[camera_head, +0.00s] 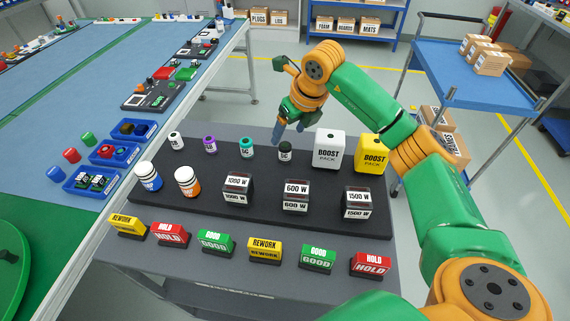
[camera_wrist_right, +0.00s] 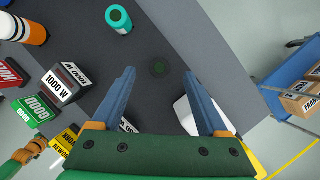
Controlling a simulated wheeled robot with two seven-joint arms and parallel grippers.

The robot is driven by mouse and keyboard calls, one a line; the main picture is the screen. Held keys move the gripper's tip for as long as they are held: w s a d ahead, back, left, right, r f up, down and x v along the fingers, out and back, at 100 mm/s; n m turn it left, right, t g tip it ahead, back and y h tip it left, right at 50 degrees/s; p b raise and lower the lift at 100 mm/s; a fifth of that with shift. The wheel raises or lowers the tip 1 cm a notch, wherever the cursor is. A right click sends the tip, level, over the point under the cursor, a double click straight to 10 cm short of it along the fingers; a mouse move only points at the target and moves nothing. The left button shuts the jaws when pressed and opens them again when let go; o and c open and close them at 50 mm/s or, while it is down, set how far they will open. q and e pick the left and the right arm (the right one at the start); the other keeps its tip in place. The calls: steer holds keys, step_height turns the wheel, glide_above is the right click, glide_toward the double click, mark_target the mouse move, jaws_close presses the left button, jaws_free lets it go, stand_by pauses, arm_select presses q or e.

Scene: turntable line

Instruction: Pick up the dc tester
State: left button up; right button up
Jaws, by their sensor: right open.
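Small labelled cylinders stand along the back of the dark board: a white one (camera_head: 175,141), a purple one (camera_head: 210,146), a teal one (camera_head: 246,148) and a black-topped one (camera_head: 285,153). Their lettering is too small to tell surely which is the dc tester. My right gripper (camera_head: 291,132) is open and empty, just behind and above the black-topped cylinder. In the right wrist view, that cylinder's dark round top (camera_wrist_right: 159,68) lies between the spread fingertips (camera_wrist_right: 160,77), apart from both. The teal cylinder (camera_wrist_right: 118,19) is off to the left there. My left gripper is not in view.
A white boost pack (camera_head: 329,149) and a yellow one (camera_head: 371,154) stand right of the black-topped cylinder. Several wattage blocks (camera_head: 296,195) and two bottles (camera_head: 187,181) stand in front. Coloured sign blocks (camera_head: 265,249) line the near edge. A blue cart (camera_head: 470,80) stands behind.

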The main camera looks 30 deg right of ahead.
mark_target(286, 146)
steer(key=shift+w+f, duration=0.15)
steer(key=shift+f, duration=0.3)
steer(key=f+p, duration=0.2)
steer(key=f, duration=0.1)
steer(key=shift+w+a+f+p, duration=0.1)
steer(key=shift+w+f+p, duration=0.15)
steer(key=shift+f+p, duration=0.15)
steer(key=x, duration=0.2)
steer(key=shift+w+f, duration=0.2)
steer(key=shift+f, duration=0.1)
jaws_close()
